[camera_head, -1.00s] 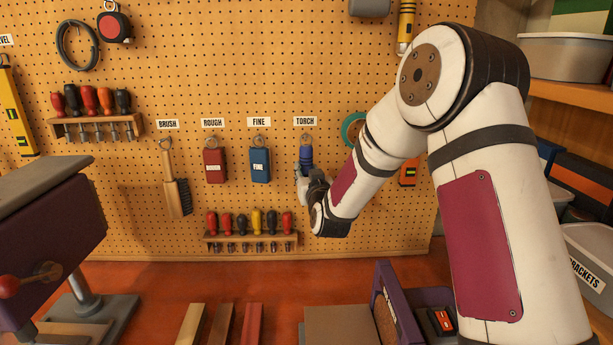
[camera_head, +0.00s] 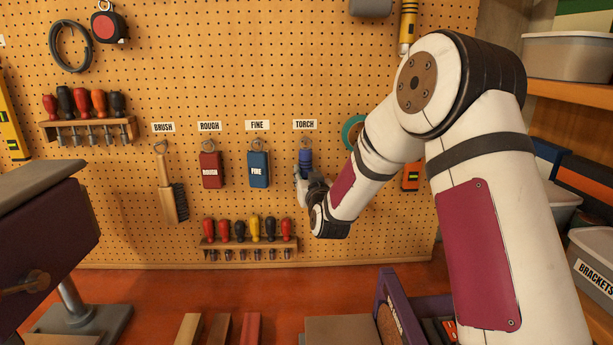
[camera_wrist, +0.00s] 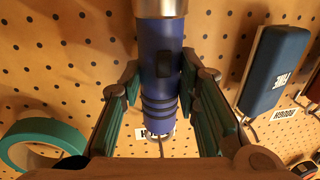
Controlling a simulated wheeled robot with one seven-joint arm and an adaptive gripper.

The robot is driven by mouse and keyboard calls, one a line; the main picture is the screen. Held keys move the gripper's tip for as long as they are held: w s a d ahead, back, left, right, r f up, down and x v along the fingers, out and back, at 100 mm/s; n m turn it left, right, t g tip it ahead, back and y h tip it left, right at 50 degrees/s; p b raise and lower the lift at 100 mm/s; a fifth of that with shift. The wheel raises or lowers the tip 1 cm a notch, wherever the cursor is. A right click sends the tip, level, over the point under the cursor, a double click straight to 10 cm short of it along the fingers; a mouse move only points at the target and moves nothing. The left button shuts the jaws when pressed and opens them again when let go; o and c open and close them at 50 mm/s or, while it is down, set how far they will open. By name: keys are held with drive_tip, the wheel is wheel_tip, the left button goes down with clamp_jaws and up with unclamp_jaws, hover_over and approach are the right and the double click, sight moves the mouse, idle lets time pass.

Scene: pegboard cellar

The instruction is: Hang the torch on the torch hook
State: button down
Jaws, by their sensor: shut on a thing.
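The blue torch (camera_head: 305,157) is upright against the pegboard, just under the TORCH label (camera_head: 305,125). My gripper (camera_head: 304,178) is shut on its body from below and in front. In the wrist view the torch (camera_wrist: 160,55) runs between the two green-padded fingers of my gripper (camera_wrist: 160,100), its dark-banded end towards the label. A thin grey loop or hook (camera_head: 305,141) shows at the torch's upper end. I cannot tell whether the torch's loop is around the torch hook or only in front of it.
A blue FINE block (camera_head: 258,168), red ROUGH block (camera_head: 210,170) and brush (camera_head: 170,185) hang to the left. A screwdriver rack (camera_head: 250,243) is below left. A green tape ring (camera_head: 351,130) is close on the right, partly behind my arm.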

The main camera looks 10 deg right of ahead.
idle(0.3)
drive_tip(key=c, duration=1.1)
unclamp_jaws()
drive_tip(key=s+g+b, duration=0.1)
drive_tip(key=s+g, duration=0.3)
drive_tip(key=s, duration=1)
drive_tip(key=s+r+g+b, duration=0.1)
drive_tip(key=s+g, duration=0.3)
drive_tip(key=s, duration=1.1)
drive_tip(key=s+r+g+y+b, duration=0.1)
drive_tip(key=s+g, duration=0.3)
drive_tip(key=s, duration=1.1)
drive_tip(key=shift+s+a+n, duration=0.25)
drive_tip(key=shift+n, duration=0.05)
drive_tip(key=shift+r, duration=0.1)
